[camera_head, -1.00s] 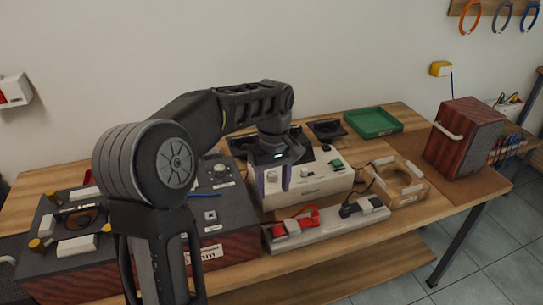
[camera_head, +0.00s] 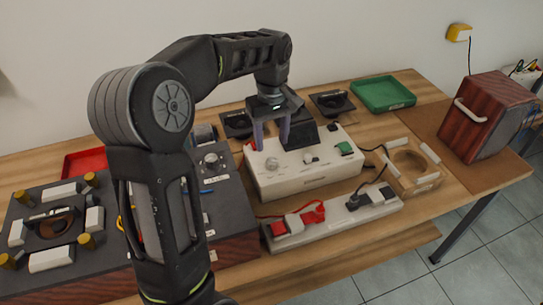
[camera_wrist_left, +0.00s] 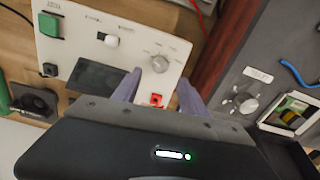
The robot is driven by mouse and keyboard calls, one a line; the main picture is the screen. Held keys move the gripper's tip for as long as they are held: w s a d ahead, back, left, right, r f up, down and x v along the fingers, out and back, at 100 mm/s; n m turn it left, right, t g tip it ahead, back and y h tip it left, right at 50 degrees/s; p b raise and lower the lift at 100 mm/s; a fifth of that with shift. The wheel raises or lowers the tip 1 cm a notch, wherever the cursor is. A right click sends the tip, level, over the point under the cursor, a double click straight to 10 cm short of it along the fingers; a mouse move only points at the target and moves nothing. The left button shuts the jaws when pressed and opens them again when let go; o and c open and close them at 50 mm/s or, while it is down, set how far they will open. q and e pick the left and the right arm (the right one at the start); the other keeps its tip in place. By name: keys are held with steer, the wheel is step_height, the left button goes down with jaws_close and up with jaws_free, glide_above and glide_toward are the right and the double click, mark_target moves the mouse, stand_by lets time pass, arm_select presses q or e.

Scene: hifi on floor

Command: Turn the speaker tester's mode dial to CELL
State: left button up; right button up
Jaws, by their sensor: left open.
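The speaker tester is a white box (camera_head: 305,183) on the table. A round silver dial (camera_head: 272,163) sits on its top at the left; the wrist view shows that dial (camera_wrist_left: 160,64) with small labels around it, too small to read. My left gripper (camera_head: 271,146) points down, open and empty, over the tester's back-left part, just behind the dial. In the wrist view its fingertips (camera_wrist_left: 159,78) lie either side of the dial's near edge; whether they touch the panel cannot be told. A dark screen (camera_wrist_left: 105,78) and a green switch (camera_wrist_left: 48,25) share the panel.
A dark speaker box with another knob (camera_head: 210,160) stands left of the tester. A power strip (camera_head: 335,215) with red and black plugs lies in front. A wooden ring fixture (camera_head: 410,165), green tray (camera_head: 383,94) and wooden speaker (camera_head: 485,115) are to the right.

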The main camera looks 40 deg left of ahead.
mark_target(272, 161)
arm_select(q)
step_height(272, 161, down, 7)
steer(key=shift+f, duration=0.15)
stand_by(0.4)
jaws_close()
stand_by(0.3)
